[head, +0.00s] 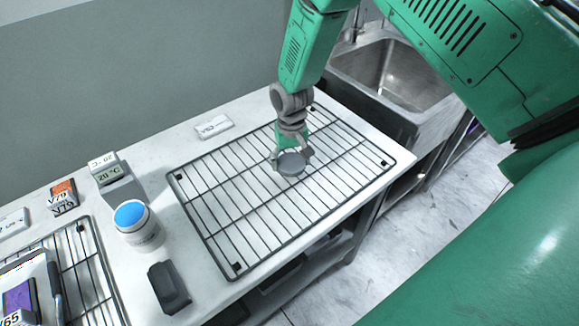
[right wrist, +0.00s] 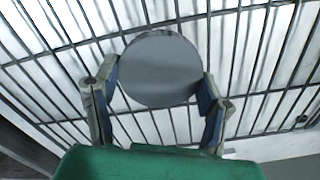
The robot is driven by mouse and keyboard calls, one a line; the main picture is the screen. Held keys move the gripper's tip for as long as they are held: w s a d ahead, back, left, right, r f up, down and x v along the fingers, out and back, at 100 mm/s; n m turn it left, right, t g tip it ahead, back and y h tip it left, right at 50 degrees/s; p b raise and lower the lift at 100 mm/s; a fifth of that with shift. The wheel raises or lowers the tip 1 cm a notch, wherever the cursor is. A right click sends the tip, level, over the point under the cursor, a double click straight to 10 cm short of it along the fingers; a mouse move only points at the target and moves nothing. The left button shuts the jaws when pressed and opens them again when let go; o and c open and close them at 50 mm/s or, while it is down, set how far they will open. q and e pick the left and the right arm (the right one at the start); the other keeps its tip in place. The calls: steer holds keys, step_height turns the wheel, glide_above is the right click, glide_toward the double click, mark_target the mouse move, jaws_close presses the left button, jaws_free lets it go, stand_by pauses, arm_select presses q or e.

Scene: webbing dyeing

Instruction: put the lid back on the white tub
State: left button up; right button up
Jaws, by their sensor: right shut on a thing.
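The white tub (head: 144,236) stands upright on the white table at the left, beside the large wire rack. Its round top shows blue (head: 130,213), and no lid is seen on it. My right gripper (head: 291,160) is over the right part of the large rack, shut on a grey round lid (head: 292,164). In the right wrist view, the lid (right wrist: 160,70) sits between the two fingers of the right gripper (right wrist: 160,88), its flat face towards the camera. The lid's height above the rack is hard to tell. My left gripper is not in view.
The large wire rack (head: 222,231) fills the middle of the table. A black block (head: 168,287) lies in front of the tub, and a thermometer-like display (head: 109,175) stands behind it. A smaller rack (head: 92,262) is at left. A sink (head: 390,70) is at the back right.

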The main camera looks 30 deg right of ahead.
mark_target(291, 161)
step_height(291, 161, up, 6)
steer(key=shift+r+b, duration=0.2)
steer(key=shift+b, duration=0.15)
steer(key=shift+a+r, duration=0.1)
steer(key=shift+r, duration=0.45)
